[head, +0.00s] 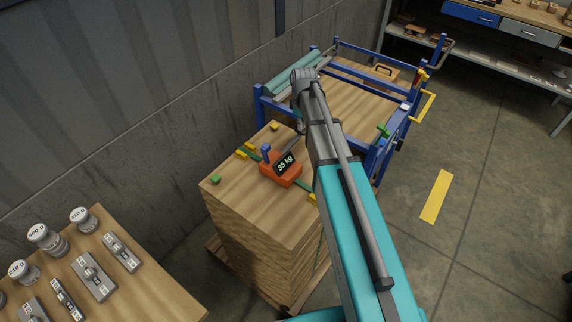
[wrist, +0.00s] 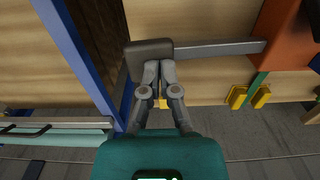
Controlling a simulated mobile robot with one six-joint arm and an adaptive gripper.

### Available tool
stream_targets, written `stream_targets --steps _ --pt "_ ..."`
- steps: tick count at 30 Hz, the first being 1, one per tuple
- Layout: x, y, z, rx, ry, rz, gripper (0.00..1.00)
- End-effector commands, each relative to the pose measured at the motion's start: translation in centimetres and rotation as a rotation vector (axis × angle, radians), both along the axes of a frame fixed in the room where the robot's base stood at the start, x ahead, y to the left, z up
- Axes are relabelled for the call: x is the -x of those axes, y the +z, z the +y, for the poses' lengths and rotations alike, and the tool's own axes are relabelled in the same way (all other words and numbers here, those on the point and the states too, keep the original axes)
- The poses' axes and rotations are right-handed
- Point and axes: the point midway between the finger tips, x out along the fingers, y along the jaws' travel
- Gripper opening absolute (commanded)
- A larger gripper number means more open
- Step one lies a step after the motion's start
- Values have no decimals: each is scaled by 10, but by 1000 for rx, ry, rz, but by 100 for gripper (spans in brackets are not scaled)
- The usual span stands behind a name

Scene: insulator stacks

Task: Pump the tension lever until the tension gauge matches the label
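The orange tensioner (head: 281,172) sits on top of the stack of wooden boards (head: 240,200). Its dark gauge (head: 285,161) shows "35 kg" in green. In the wrist view, the tensioner body (wrist: 288,38) is at the upper right. Its grey lever (wrist: 220,47) runs left from it to a dark handle end (wrist: 148,47). My gripper (wrist: 160,64) has its fingertips together at this handle end, overlapping it in the picture. I cannot tell whether they touch it. In the head view my arm partly hides the lever. No tension label is readable.
A green strap with yellow corner pieces (wrist: 262,96) crosses the stack. A blue-framed rack (head: 350,75) stands close behind the stack; its blue post (wrist: 75,50) is left of my gripper. A table with weights (head: 95,275) is at lower left.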

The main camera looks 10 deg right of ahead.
Motion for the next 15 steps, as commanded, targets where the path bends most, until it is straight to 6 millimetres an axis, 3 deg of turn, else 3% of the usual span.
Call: stream_targets --steps 15 --pt "0 30 0 0 0 0 0"
